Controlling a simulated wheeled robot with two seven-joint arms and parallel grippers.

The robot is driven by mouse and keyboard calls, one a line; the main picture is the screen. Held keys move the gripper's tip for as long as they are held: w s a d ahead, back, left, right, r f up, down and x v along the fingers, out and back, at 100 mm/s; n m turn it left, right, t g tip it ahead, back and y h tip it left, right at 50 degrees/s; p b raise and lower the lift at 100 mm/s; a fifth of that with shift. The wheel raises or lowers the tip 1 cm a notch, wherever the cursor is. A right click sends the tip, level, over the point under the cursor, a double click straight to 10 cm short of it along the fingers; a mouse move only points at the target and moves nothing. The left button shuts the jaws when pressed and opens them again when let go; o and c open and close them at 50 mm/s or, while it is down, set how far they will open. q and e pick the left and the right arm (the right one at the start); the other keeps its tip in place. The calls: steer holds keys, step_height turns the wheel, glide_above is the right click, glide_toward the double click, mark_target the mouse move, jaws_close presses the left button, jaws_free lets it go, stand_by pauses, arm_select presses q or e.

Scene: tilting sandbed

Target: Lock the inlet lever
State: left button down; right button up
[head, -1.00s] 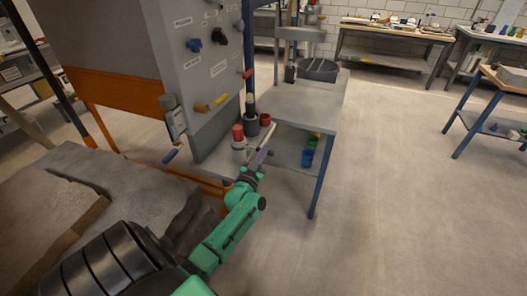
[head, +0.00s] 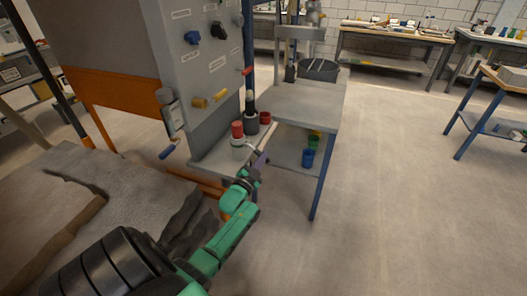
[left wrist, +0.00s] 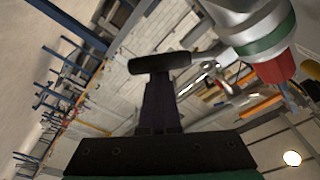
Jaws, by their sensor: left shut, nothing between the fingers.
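The panel carries a yellow handle (head: 210,100), a small red lever (head: 245,71) and a blue-tipped lever (head: 169,152) low at its near edge. The labels are too small to read, so I cannot tell which is the inlet lever. My left gripper (head: 261,161) is shut and empty, in front of the small bench, right of a pale cylinder with a red cap (head: 237,131). A pale bar (head: 268,133) shows just beyond it. My right gripper is not in view.
The small bench (head: 305,100) holds a black bucket (head: 318,70) at its back. A dark bottle (head: 250,105) and a red cup (head: 265,118) stand near the panel. Blue and green cups (head: 308,158) sit on its lower shelf. The sandbed (head: 60,190) lies left. Floor at right is clear.

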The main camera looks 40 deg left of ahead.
arm_select(q)
steer(key=shift+s+a+f+m+h+b, duration=0.15)
steer(key=shift+a+f+m+b, duration=0.25)
steer(key=shift+m, duration=0.5)
steer(key=shift+s+a+f+m+h+b, duration=0.1)
steer(key=shift+a+f+m+b, duration=0.25)
steer(key=shift+m, duration=0.55)
steer(key=shift+s+a+f+m+h+b, duration=0.1)
steer(key=shift+a+f+m+h+b, duration=0.1)
steer(key=shift+f+m+b, duration=0.55)
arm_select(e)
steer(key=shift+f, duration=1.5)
arm_select(q)
steer(key=shift+r, duration=0.2)
steer(key=shift+r+p, duration=0.15)
steer(key=shift+p, duration=0.15)
